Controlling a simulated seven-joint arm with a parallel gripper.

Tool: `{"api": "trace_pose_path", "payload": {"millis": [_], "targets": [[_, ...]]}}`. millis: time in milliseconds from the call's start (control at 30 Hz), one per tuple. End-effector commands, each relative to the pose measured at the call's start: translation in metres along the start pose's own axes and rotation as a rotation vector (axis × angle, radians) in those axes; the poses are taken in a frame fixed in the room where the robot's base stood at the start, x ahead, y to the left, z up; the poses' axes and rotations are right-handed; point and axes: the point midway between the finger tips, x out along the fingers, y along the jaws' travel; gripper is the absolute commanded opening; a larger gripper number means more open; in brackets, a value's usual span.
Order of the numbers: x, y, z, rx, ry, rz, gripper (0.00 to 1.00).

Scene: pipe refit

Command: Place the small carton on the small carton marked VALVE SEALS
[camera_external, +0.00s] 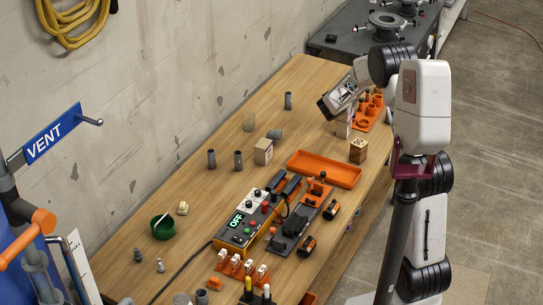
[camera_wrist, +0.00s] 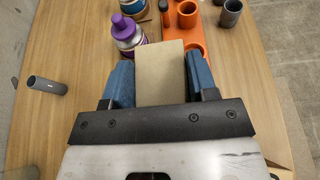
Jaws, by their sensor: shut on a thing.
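My gripper (camera_external: 347,103) is at the far right part of the bench, tilted downward. In the wrist view its blue fingers (camera_wrist: 160,80) are closed on both sides of a plain beige small carton (camera_wrist: 162,62). The held carton (camera_external: 343,126) shows partly below the gripper in the outside view; I cannot tell whether it touches the bench.
An orange holder (camera_wrist: 197,40) is right of the held carton; a purple-capped bottle (camera_wrist: 126,32) is left of it. Grey pipe pieces (camera_external: 238,160) stand near the pale carton. The control box (camera_external: 243,222) is further forward.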

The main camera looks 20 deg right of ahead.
Motion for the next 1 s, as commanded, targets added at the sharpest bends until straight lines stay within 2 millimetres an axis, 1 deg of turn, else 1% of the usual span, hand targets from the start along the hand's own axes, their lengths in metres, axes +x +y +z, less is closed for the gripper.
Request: {"api": "trace_pose_path", "payload": {"millis": [100,133,267,700,867,1000], "targets": [[0.001,0.000,-0.003,0.000,0.000,0.000,0.28],[0.001,0.000,-0.002,0.000,0.000,0.000,0.57],[0.001,0.000,-0.002,0.000,0.000,0.000,0.77],[-0.001,0.000,0.001,0.000,0.000,0.000,0.78],[-0.010,0.001,0.001,0.000,-0.001,0.001,0.78],[-0.024,0.001,0.000,-0.001,0.000,0.002,0.78]]}}
